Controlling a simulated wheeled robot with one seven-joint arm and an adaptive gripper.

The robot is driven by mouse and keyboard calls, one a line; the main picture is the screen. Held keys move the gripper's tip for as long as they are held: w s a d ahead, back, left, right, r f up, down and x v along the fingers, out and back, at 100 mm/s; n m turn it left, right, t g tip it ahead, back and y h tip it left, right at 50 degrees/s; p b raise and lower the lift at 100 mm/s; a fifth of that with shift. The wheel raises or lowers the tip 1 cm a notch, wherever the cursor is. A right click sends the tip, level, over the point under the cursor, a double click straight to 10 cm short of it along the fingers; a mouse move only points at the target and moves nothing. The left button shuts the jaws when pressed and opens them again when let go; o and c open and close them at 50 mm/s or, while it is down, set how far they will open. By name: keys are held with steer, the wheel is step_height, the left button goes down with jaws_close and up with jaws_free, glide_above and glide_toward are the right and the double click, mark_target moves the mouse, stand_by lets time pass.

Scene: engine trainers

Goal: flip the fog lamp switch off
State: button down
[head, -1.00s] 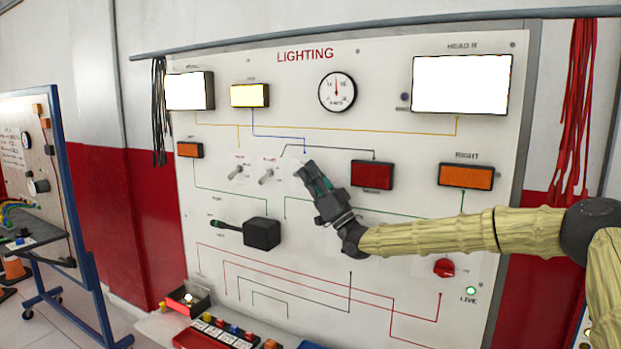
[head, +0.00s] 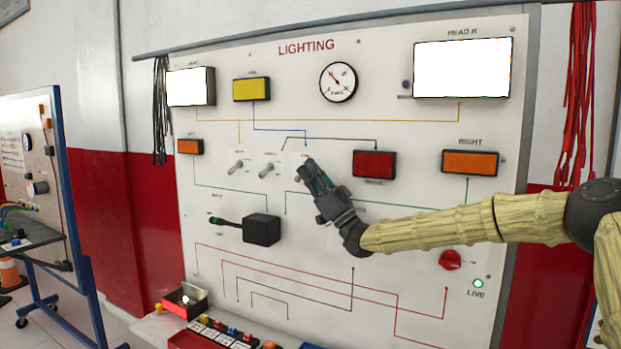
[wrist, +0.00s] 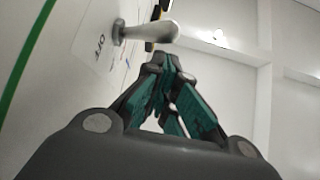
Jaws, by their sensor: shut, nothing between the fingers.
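The white LIGHTING panel (head: 330,125) carries two toggle switches in plain sight, the left one (head: 237,167) and the middle one (head: 267,169). A third switch position lies to their right, mostly covered by my gripper (head: 304,172). In the wrist view a metal toggle lever (wrist: 148,32) stands out from its plate, with an OFF label beside its base. My gripper (wrist: 167,64) is shut and empty, its tips just below the lever; I cannot tell if they touch. The yellow lamp (head: 251,90) at the upper left is unlit. Small labels are too blurred to read.
Two white lamps, left (head: 191,87) and right (head: 462,68), are lit. A black stalk lever box (head: 262,230) sits below the switches, and a red knob (head: 450,260) at lower right. A bench with a red tray (head: 200,338) stands below.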

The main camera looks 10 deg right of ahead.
steer(key=shift+d, duration=0.1)
steer(key=v, duration=1.2)
